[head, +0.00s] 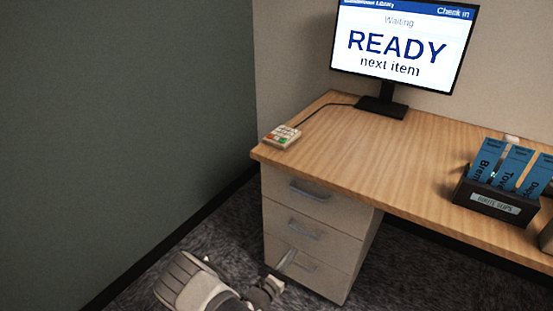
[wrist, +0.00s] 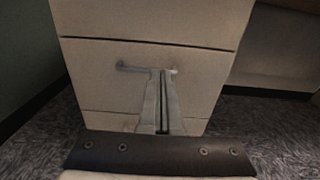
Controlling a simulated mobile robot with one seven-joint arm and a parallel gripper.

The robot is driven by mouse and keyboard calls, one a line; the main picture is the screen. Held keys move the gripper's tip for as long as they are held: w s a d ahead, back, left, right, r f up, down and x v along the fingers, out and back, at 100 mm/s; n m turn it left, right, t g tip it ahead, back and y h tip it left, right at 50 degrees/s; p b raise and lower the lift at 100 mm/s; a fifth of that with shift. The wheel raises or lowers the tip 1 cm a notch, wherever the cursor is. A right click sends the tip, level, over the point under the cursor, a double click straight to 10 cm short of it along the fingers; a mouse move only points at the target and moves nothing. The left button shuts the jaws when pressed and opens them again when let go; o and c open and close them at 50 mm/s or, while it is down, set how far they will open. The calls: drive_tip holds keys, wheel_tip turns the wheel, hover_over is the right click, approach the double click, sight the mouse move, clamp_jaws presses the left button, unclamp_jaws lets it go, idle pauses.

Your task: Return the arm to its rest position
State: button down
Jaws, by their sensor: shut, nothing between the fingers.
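My gripper (head: 286,260) is low in the head view, in front of the pale drawer unit (head: 312,208) under the desk. Its fingers are shut with nothing between them, and the tips point at the drawers. In the wrist view my gripper (wrist: 164,76) shows its two fingers side by side, overlapping a drawer handle (wrist: 130,68) in the picture. I cannot tell whether the tips touch the handle. My arm's pale links come in from the bottom of the head view.
A dark green wall (head: 120,120) stands on the left.

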drive_tip(key=s+d+r+m+g, duration=0.3)
drive_tip(key=r+m+g, duration=0.25)
drive_tip(key=r, duration=0.25)
drive_tip(key=s+d+r+m+g, duration=0.2)
drive_tip(key=d+r+m+g, duration=0.15)
drive_tip(key=r+m, duration=0.35)
drive_tip(key=s+d+r+m+g, duration=0.3)
drive_tip(key=r+m+g, duration=0.2)
drive_tip(key=r, duration=0.4)
drive_tip(key=s+a+r+m+t+y, duration=0.2)
drive_tip(key=s+r+m+y, duration=0.35)
drive_tip(key=s+r, duration=0.45)
drive_tip(key=s+a+r+m+t+y, duration=0.1)
drive_tip(key=s+r+m+t+y, duration=0.2)
drive_tip(key=s+r+m+y, duration=0.45)
wheel_tip(320, 180, up, 22)
drive_tip(key=s+n+h+p, duration=0.1)
drive_tip(key=s+h+p, duration=0.1)
drive_tip(key=p, duration=1.8)
drive_tip(key=shift+a+n, duration=0.3)
drive_tip(key=shift+n, duration=0.05)
drive_tip(key=shift+s+d+f, duration=0.1)
drive_tip(key=shift+d, duration=0.1)
